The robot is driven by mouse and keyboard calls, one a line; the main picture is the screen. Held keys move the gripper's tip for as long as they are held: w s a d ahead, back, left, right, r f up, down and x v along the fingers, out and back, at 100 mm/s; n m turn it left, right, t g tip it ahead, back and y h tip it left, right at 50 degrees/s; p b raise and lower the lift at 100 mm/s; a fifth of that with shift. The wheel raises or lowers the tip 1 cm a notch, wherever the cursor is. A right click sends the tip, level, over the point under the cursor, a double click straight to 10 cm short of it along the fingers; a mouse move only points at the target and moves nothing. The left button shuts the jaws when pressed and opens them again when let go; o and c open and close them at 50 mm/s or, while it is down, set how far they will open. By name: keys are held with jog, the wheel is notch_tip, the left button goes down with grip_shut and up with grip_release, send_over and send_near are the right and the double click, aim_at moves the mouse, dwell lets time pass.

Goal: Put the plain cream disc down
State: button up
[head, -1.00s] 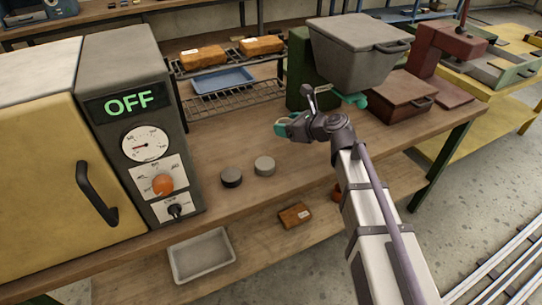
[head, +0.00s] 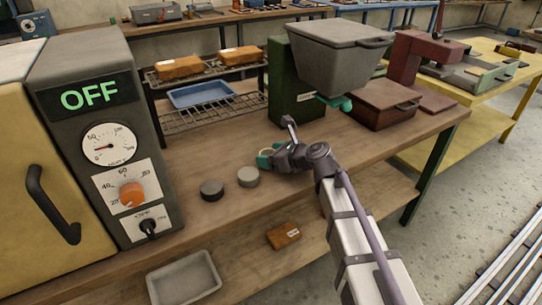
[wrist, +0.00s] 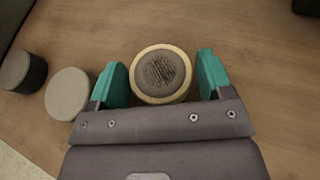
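A round disc (wrist: 160,76) with a cream rim and a dark, rough-textured grey top face lies between the two teal fingertips of my gripper (wrist: 162,78). In the head view my gripper (head: 267,157) is low over the wooden bench, just behind and right of a light grey disc (head: 248,177). A little of the cream rim shows there between the fingers. Whether the disc touches the bench cannot be told. A dark grey disc (head: 212,190) stands left of the light grey one; both are outside my gripper.
The bench (head: 330,150) is clear right of my gripper. A green press (head: 297,106) with a grey hopper (head: 345,55) stands behind it. An oven panel reading OFF (head: 90,96) is at left. A wire rack (head: 215,112) holds a blue tray (head: 199,95).

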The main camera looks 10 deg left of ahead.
jog(key=shift+o, duration=1.3)
jog(key=shift+r, duration=0.2)
jog(key=p+v, duration=0.5)
jog(key=v, duration=0.7)
jog(key=shift+f, duration=0.1)
